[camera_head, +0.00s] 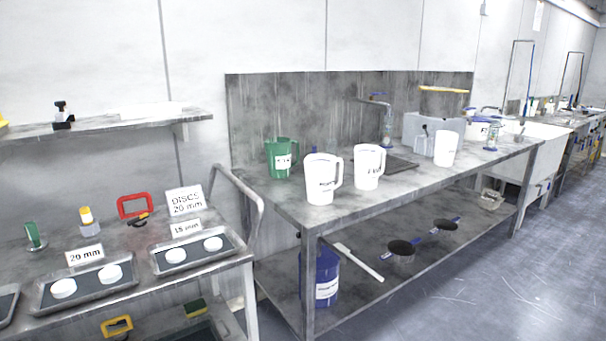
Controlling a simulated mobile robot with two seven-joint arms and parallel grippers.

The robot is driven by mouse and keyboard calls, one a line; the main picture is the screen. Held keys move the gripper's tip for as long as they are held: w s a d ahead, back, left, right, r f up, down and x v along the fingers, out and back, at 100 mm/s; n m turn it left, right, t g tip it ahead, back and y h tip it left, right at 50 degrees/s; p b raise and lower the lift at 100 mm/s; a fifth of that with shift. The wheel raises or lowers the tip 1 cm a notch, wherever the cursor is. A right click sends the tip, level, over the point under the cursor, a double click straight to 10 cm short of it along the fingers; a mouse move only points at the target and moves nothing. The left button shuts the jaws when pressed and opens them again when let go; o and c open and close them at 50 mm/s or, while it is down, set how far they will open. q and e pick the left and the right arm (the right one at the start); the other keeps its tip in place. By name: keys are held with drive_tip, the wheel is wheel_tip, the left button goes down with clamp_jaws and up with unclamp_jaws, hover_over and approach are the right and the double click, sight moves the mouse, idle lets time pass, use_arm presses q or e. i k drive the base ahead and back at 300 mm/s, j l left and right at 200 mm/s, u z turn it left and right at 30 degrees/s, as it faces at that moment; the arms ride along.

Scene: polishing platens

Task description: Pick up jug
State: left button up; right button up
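Several jugs stand upright on the metal bench (285,196). A green jug (280,160) with a white label is at the back left. A white jug (320,180) with dark lettering stands near the bench's front left corner, its handle to the right. A second white jug (367,168) with lettering stands just right of it, its handle also to the right. Neither of my grippers is in view.
A cart (130,245) at left holds trays (110,293) of white discs and labels. The floor (480,285) at right is clear.

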sight(319, 169)
drive_tip(key=i+l+u, duration=0.2)
drive_tip(key=i+u, duration=0.15)
drive_tip(key=i, duration=0.15)
drive_tip(key=i+l+u, duration=0.7)
drive_tip(key=i+l, duration=0.05)
drive_tip(key=i, duration=0.1)
